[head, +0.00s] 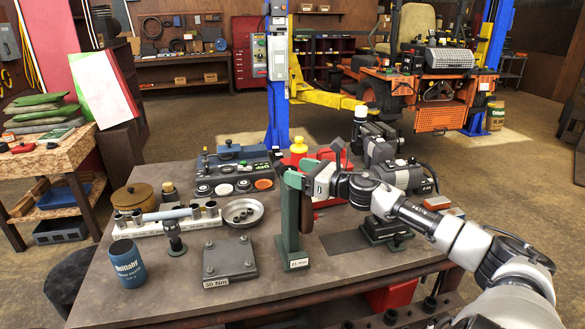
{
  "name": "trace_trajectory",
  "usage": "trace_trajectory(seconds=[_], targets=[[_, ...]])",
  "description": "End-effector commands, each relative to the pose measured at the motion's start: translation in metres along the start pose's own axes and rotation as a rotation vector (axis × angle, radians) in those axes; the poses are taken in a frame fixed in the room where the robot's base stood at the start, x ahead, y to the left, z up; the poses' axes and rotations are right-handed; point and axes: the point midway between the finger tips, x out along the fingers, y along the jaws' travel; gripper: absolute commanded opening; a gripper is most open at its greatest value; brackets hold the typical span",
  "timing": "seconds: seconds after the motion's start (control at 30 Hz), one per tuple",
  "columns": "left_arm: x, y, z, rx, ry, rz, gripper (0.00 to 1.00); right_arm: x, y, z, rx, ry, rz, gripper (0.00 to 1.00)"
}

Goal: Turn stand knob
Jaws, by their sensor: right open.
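A green upright stand (290,220) with a small white label on its foot rises from the near middle of the workbench. My right gripper (311,183) is at the upper right side of this stand, with its arm coming in from the right. Its jaws are open. The fingers are small and overlap the stand's top, so I cannot tell whether they touch it. I cannot make out a separate knob; one may be hidden behind the gripper. A brownish part (308,212) hangs just right of the stand, below the gripper. My left gripper is not in view.
The workbench (330,270) is crowded. A blue mug (127,263), a 30 Nm plate (229,258), a socket rail (165,222) and a metal dish (243,212) stand left of the stand. A dark clamp block (387,230) sits to the right.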

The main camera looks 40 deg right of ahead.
Motion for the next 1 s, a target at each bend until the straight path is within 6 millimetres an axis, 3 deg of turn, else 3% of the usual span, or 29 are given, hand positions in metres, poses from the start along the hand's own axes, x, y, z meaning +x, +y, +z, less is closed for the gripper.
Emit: trace_trajectory(seconds=[0.3, 0.67, 0.97, 1.0], targets=[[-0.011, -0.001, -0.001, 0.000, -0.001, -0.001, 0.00, 0.020, 0.000, 0.001, 0.001, -0.001, 0.000, 0.66], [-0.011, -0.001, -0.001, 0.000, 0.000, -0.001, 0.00, 0.022, 0.001, 0.000, 0.001, 0.001, 0.001, 0.66], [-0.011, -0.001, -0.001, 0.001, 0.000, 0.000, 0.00, 0.022, 0.001, 0.000, 0.001, 0.000, 0.001, 0.20], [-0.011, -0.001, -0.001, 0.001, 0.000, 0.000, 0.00, 0.022, 0.001, 0.000, 0.001, 0.000, 0.001, 0.20]])
